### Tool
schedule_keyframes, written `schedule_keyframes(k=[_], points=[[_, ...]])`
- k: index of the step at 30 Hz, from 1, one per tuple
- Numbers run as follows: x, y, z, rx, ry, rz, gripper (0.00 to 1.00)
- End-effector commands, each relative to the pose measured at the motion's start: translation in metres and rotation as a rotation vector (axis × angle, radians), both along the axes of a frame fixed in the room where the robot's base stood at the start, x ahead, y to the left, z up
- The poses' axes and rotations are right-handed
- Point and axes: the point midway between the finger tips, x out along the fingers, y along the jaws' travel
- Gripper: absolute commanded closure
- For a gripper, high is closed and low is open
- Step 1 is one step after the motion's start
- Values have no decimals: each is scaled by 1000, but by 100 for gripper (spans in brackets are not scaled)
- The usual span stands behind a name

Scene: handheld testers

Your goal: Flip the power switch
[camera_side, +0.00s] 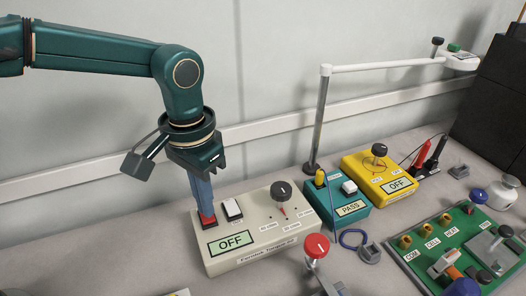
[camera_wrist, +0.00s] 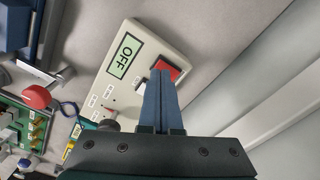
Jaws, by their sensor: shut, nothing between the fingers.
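A cream tester box (camera_side: 250,255) stands on the bench below my arm, its green display (camera_side: 231,242) reading OFF. A red switch (camera_side: 208,219) sits at its back left corner, beside a white rocker (camera_side: 232,209). A black knob (camera_side: 281,191) is at the right of its top. My gripper (camera_side: 206,208) is shut and empty, pointing down with its blue fingertips at the red switch. In the wrist view the fingertips (camera_wrist: 162,72) overlap the red switch (camera_wrist: 171,68) and hide part of it. I cannot tell whether they touch it.
A teal box reading PASS (camera_side: 351,209) and a yellow box reading OFF (camera_side: 397,185) stand to the right. A red round knob (camera_side: 317,246) rises in front. A green board (camera_side: 420,250) fills the right front. The bench left of the cream box is clear.

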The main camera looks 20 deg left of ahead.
Motion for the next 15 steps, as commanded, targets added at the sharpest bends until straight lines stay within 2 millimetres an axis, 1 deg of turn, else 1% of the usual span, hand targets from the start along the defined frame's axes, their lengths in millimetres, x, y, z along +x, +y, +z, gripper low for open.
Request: schedule_keyframes(k=[15], points=[[0, 0, -6, 0, 0, 0, 100]])
